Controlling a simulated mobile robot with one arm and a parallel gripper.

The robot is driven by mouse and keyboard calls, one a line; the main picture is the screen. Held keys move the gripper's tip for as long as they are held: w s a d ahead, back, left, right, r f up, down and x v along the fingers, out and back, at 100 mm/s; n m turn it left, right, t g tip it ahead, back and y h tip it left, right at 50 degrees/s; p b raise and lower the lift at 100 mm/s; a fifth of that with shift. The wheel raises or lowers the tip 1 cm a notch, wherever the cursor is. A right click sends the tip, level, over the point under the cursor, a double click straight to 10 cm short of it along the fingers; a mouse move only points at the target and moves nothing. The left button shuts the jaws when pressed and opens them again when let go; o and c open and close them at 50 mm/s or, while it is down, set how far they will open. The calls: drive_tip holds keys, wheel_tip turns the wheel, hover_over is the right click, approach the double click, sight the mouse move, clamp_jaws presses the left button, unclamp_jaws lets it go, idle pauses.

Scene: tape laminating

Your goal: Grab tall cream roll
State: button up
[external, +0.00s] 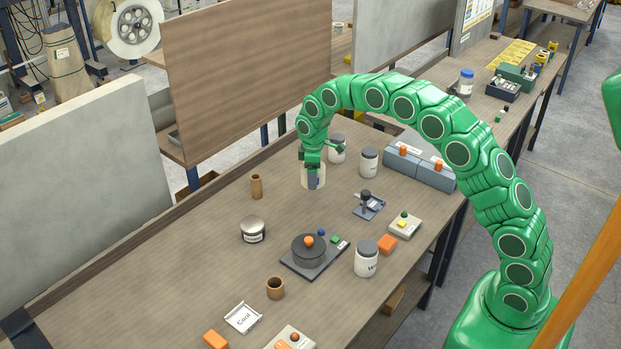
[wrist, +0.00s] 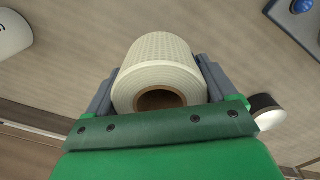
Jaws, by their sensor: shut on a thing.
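The tall cream roll (wrist: 157,62) sits between the two fingers of my gripper (wrist: 158,85) in the wrist view, with a finger against each side. Its brown hollow core faces the camera. In the external view, the cream roll (external: 321,177) shows around the grey finger of my gripper (external: 313,178), over the middle of the workbench. My gripper is shut on the roll. The roll's lower end is partly hidden by the finger, and I cannot tell whether it touches the bench.
Grey-lidded white jars (external: 369,162) stand right of my gripper, another (external: 367,258) nearer the front. A brown tube (external: 256,187) and a round tin (external: 252,229) stand left. A dark turntable device (external: 310,252) is in front. Bare bench lies at far left.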

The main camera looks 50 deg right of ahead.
drive_tip(key=s+r, duration=0.2)
drive_tip(key=r, duration=0.1)
drive_tip(key=shift+s+r, duration=0.2)
drive_tip(key=shift+s, duration=0.15)
drive_tip(key=s+r, duration=0.3)
drive_tip(key=s, duration=0.5)
drive_tip(key=shift+s+a+r, duration=0.2)
drive_tip(key=shift+s+r, duration=0.15)
drive_tip(key=shift+s, duration=0.05)
